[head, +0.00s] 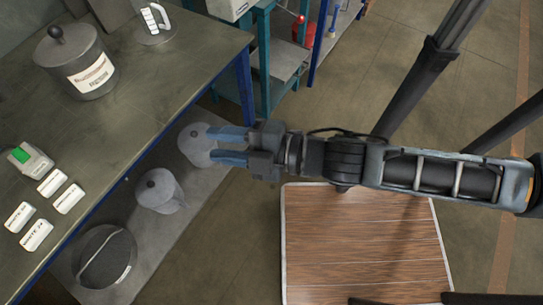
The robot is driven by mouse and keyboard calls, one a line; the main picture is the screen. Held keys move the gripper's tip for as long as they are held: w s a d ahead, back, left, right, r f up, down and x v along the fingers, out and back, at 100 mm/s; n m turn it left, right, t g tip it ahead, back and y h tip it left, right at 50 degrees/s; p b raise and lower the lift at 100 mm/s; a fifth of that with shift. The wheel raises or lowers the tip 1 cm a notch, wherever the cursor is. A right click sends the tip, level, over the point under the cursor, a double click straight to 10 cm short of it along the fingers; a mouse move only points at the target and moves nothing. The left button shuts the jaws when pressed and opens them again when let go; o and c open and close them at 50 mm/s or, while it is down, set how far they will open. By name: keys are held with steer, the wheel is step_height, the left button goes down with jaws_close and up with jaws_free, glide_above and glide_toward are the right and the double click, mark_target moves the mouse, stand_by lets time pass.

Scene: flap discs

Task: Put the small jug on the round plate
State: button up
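My gripper (222,146) is in the middle of the head view, pointing left, with its two blue-grey fingers apart and nothing visible between them. It is beyond the right edge of the workbench (150,105), above the floor and lower shelf. A grey jug-shaped vessel (160,191) stands on the lower shelf.
A dark lidded pot (92,78) stands on the bench. Several white labelled blocks (68,198) and a green-topped device (28,158) lie near its left side. The lower shelf holds a round grey thing (197,150) and a bucket (104,262). The bench middle is clear.

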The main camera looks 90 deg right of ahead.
steer(key=s+a+r+m+g+y, duration=0.1)
steer(key=s+a+r+m+y, duration=0.2)
steer(key=s+a+r+m, duration=0.2)
steer(key=shift+s+a+r+m, duration=0.25)
steer(key=shift+s+a+m, duration=0.3)
steer(key=shift+s+m, duration=1.6)
